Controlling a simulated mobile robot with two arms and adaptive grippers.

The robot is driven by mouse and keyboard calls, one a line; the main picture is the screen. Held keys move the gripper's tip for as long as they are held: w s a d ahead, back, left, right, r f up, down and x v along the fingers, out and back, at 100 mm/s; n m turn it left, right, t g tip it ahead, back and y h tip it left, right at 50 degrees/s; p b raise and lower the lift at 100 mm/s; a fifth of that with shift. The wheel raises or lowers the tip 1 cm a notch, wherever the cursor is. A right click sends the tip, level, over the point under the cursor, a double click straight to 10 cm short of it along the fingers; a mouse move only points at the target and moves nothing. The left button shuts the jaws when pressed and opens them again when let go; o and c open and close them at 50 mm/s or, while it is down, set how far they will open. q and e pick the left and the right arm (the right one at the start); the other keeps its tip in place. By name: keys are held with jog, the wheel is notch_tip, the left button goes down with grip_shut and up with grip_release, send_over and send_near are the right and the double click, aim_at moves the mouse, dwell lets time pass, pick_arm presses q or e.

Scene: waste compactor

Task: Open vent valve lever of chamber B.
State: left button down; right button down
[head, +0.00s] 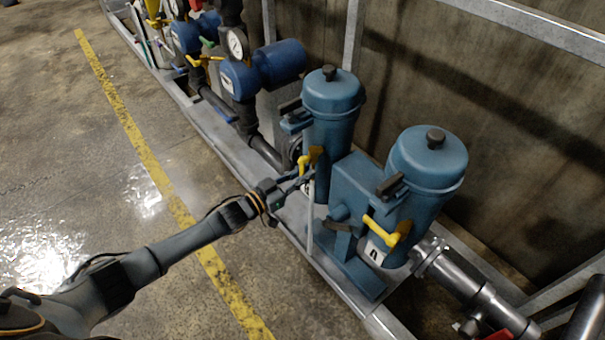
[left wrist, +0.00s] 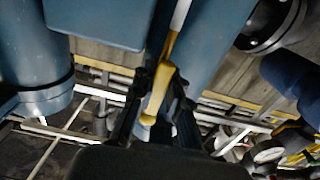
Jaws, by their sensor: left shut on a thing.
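Two blue lidded chambers stand side by side on a blue base. The left chamber (head: 333,97) has a yellow vent valve lever (head: 311,157) low on its front. The right chamber (head: 428,165) has another yellow lever (head: 386,232), pointing sideways above a white label whose mark I cannot read surely. My left gripper (head: 300,181) is at the left chamber's lever. In the left wrist view the yellow lever (left wrist: 161,92) lies between the two dark fingers, and the gripper is shut on it. The left chamber's label is mostly hidden. My right gripper is not in view.
A metal frame rail (head: 232,148) runs along the front of the equipment. Blue meters (head: 280,64) and gauges stand further back left. A steel pipe (head: 475,285) leaves the right chamber. The floor beside the yellow line (head: 150,160) is free.

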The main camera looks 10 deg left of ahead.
pick_arm(q)
jog(key=c, duration=1.3)
grip_release()
jog(key=v, duration=1.2)
